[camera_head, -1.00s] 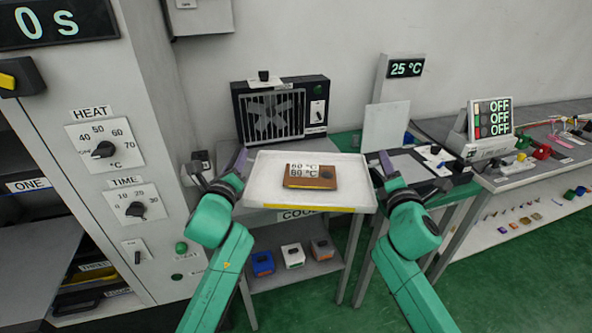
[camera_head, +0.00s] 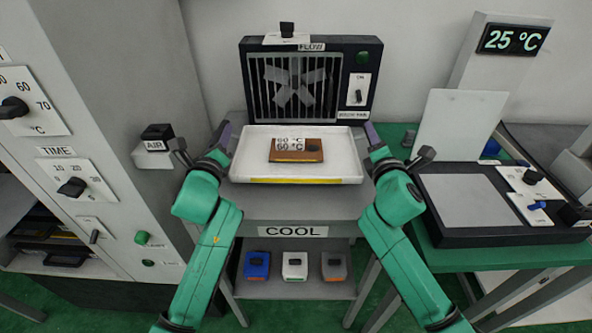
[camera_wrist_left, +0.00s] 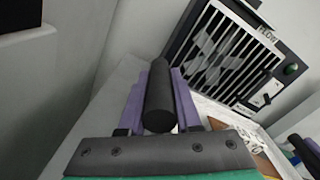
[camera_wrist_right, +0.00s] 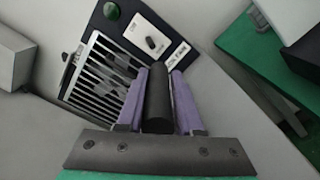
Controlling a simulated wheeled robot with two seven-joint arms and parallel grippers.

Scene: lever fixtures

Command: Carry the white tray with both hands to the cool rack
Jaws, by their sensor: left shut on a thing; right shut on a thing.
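The white tray (camera_head: 345,160) is level in the head view, between my two grippers, in front of the fan unit and over the grey top of the rack marked COOL (camera_head: 290,231). A brown block (camera_head: 297,155) with a 60 °C readout lies on the tray. My left gripper (camera_head: 222,150) is shut on the tray's left handle, a dark cylinder (camera_wrist_left: 158,95) between purple fingers. My right gripper (camera_head: 375,148) is shut on the right handle, a dark cylinder (camera_wrist_right: 158,100). Whether the tray touches the rack top cannot be told.
A black fan unit (camera_head: 312,85) stands at the back of the rack. A grey cabinet with dials (camera_head: 72,187) and an AIR switch (camera_head: 156,140) is close on the left. A green table with a black plate device (camera_head: 490,205) stands on the right. Small coloured boxes (camera_head: 295,265) sit on the lower shelf.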

